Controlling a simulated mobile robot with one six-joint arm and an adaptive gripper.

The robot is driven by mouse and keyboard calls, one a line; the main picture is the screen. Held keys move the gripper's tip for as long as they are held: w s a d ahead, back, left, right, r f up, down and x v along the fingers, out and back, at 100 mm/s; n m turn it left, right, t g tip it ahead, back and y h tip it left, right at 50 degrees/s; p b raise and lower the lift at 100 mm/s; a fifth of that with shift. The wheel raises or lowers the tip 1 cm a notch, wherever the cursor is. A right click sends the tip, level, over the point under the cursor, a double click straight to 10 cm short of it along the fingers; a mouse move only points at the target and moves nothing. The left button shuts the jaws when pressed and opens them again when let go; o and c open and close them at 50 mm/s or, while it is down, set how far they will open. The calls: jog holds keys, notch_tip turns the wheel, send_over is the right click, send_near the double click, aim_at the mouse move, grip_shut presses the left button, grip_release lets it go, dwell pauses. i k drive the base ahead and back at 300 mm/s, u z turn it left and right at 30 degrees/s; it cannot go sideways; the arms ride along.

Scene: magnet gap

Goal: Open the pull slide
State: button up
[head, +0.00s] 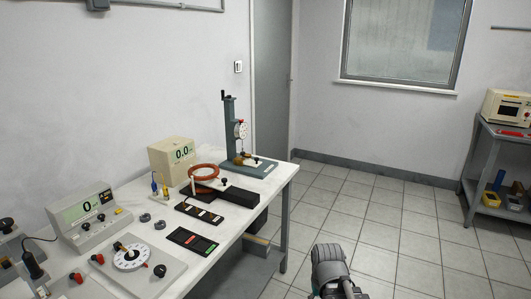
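I cannot tell for certain which part is the pull slide. A low dark block (240,197) lies near the right edge of the white bench, beside a dark slotted base with a small black knob (224,182). It may be the slide, but its position is too small to read. A grey ribbed part of my own arm shows at the bottom centre, over the floor and to the right of the bench. It is apart from everything on the bench. My gripper's fingers do not show.
A grey shelf (491,181) stands far right. The tiled floor (375,220) between is clear.

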aim_at(254, 164)
jog(key=z, duration=0.2)
jog(key=i, duration=1.35)
jog(key=u, duration=0.35)
